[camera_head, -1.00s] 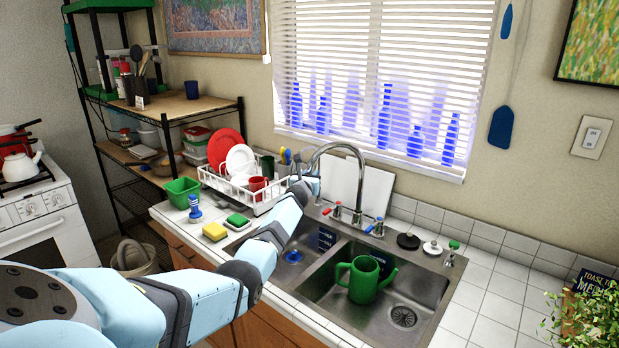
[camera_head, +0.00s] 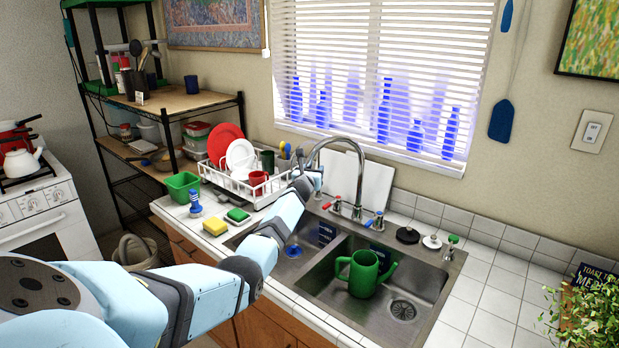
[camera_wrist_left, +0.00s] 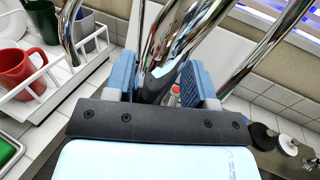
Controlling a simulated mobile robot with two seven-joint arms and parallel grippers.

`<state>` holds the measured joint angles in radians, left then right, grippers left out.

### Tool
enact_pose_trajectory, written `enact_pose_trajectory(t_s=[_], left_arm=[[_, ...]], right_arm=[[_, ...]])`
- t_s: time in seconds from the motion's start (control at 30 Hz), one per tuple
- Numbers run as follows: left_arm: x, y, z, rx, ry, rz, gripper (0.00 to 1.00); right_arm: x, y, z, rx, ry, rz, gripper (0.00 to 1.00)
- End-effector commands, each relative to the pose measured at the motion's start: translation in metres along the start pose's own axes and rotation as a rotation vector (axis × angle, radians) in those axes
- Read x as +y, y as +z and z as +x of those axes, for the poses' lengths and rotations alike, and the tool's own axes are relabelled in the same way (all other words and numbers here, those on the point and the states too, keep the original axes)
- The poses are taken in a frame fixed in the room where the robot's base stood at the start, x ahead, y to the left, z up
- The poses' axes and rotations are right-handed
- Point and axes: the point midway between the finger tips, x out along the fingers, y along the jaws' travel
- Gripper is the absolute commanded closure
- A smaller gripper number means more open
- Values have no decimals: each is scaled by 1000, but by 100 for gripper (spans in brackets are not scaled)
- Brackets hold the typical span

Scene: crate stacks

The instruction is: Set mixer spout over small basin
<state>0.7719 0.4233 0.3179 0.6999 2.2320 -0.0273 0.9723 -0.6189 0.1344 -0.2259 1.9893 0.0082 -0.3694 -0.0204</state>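The chrome mixer (camera_head: 358,178) stands behind the double sink. Its curved spout arches left, with its end by my left gripper (camera_head: 312,178), above the back of the small left basin (camera_head: 270,248). In the left wrist view my left gripper (camera_wrist_left: 162,84) has its two blue fingers apart, on either side of a chrome tube (camera_wrist_left: 160,72), which looks like the spout. I see no clear grip on it. The exact contact and the spout's tip are hidden in the head view by the gripper. My right gripper is not in view.
A green watering can (camera_head: 362,274) stands in the larger right basin (camera_head: 425,280). A white dish rack (camera_head: 235,183) with plates and mugs is left of the spout. A yellow sponge (camera_head: 215,227) lies on the front-left counter. A white board (camera_head: 376,186) leans behind the mixer.

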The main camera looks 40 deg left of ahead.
Motion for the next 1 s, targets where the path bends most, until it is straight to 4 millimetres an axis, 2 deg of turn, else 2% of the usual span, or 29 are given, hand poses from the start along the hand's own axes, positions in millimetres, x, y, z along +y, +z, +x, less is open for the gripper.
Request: enact_pose_trajectory(t_s=[0.17,0.33,0.7,0.83,1.0], left_arm=[[1,4,-19,1,-1,5,50],[0,4,-46,1,-1,5,50],[-4,2,-110,0,-5,2,50],[-4,1,-125,-1,-4,1,50],[-5,1,-133,-1,-5,-1,50]], right_arm=[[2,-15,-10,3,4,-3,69],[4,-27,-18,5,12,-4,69],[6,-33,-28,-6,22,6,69],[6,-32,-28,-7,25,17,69],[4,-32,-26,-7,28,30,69]])
